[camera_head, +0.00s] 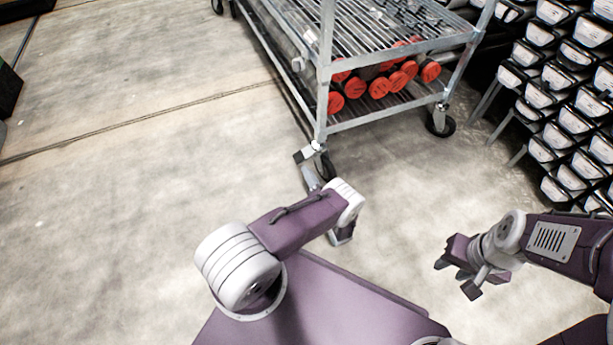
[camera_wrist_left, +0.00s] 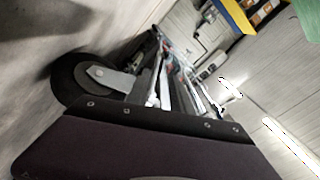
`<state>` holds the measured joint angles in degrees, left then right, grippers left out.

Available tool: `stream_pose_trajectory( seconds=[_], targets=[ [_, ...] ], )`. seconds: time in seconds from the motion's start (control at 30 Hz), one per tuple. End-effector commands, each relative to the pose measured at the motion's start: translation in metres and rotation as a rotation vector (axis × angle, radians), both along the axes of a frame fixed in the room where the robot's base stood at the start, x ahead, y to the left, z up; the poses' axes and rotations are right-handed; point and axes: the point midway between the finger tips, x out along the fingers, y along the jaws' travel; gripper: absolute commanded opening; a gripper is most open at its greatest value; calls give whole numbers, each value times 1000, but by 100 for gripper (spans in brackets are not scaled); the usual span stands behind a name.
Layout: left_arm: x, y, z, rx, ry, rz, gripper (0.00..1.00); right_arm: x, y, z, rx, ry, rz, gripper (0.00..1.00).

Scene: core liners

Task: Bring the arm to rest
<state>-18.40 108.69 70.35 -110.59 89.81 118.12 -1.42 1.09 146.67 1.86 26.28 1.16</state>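My left arm reaches forward in the head view and bends down at its white wrist joint. My left gripper (camera_head: 342,237) is mostly hidden below that wrist, so its fingers cannot be told apart. In the left wrist view a dark purple part of mine fills the bottom and no held object shows. My right gripper (camera_head: 457,277) hangs above bare floor at the right, its fingers apart and nothing between them.
A metal cart (camera_head: 402,48) with red-capped cores (camera_head: 379,88) on its lower shelf stands ahead of my left arm. Its caster wheel (camera_wrist_left: 82,82) shows close in the left wrist view. Stacked core boxes (camera_head: 560,100) stand at the right. Floor (camera_head: 110,220) at the left is clear.

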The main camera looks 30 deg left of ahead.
Motion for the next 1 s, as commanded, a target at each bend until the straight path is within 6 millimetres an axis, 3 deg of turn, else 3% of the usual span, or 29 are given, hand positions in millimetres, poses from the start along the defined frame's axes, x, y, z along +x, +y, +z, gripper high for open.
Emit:
stream_pose_trajectory(
  seconds=[0.3,0.37,0.47,0.5,0.6,0.67,0.8,0.9,1.0],
  targets=[
    [0,1,1,0,1,2,27,0,0,0,0,0,0,36],
    [0,4,9,2,17,25,27,0,0,5,0,0,0,36],
    [-4,21,49,-4,122,158,27,0,0,24,0,0,0,36],
    [-11,30,72,-19,193,239,27,0,0,34,0,0,0,36],
    [-43,47,132,-117,421,442,27,0,0,61,0,0,0,36],
    [-69,48,165,-216,557,533,27,0,0,76,0,0,0,36],
    [-132,23,238,-536,817,616,27,0,0,111,0,0,0,36],
    [-167,-9,284,-784,921,566,27,0,0,133,0,0,0,36],
    [-188,-40,320,-984,951,462,27,0,0,150,0,0,0,36]
  ],
)
